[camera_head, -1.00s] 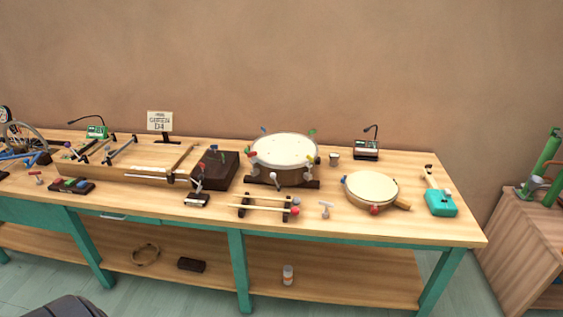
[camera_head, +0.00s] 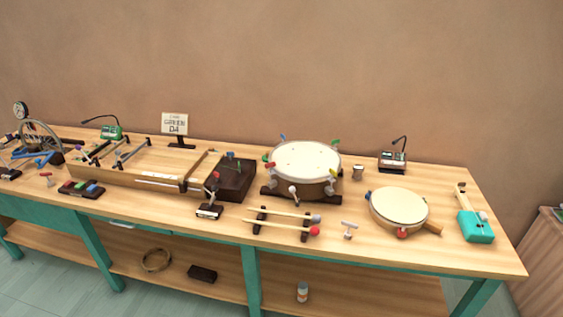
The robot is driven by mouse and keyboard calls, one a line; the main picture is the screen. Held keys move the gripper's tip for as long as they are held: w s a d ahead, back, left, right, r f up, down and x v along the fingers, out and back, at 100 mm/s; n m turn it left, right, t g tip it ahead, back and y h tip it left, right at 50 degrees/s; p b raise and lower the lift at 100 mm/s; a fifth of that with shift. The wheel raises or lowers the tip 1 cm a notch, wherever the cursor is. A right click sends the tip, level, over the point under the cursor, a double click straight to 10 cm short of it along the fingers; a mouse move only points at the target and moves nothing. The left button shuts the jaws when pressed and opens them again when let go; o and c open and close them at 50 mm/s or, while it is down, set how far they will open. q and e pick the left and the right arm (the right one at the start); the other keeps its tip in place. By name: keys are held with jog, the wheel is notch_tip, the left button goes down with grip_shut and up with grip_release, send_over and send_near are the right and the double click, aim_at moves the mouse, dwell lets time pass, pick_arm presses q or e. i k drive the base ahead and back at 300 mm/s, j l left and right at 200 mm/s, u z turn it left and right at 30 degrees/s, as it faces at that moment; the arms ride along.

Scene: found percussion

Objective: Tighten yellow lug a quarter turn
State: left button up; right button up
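A round drum (camera_head: 304,160) with a pale head stands on a dark wooden cradle (camera_head: 268,194) toward the back of the bench. Coloured lugs stick out around its rim: a blue lug (camera_head: 283,137) and a green lug (camera_head: 336,145) at the back, a red lug (camera_head: 270,165) at the left, and a white lug (camera_head: 293,190) at the front. A small yellowish lug (camera_head: 333,172) seems to be at the right front; its angle is too small to read. A small T-shaped key (camera_head: 348,229) stands on the bench right of the mallets. Neither of my grippers is in view.
Mallets (camera_head: 285,222) lie on a rack in front of the drum. A pan-like frame drum (camera_head: 399,205) and a teal tool (camera_head: 475,226) are at the right. A dark block (camera_head: 236,179), a wooden frame (camera_head: 130,176) and a sign (camera_head: 174,124) are left.

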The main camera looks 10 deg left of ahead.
aim_at(333, 172)
jog(key=i+l+u, duration=0.1)
jog(key=i+l, duration=0.15)
jog(key=i+l+u, duration=0.15)
jog(key=l, duration=0.25)
jog(key=i+l+u, duration=0.1)
jog(key=i+l, duration=0.15)
jog(key=i+l+u, duration=0.15)
jog(key=l, duration=0.3)
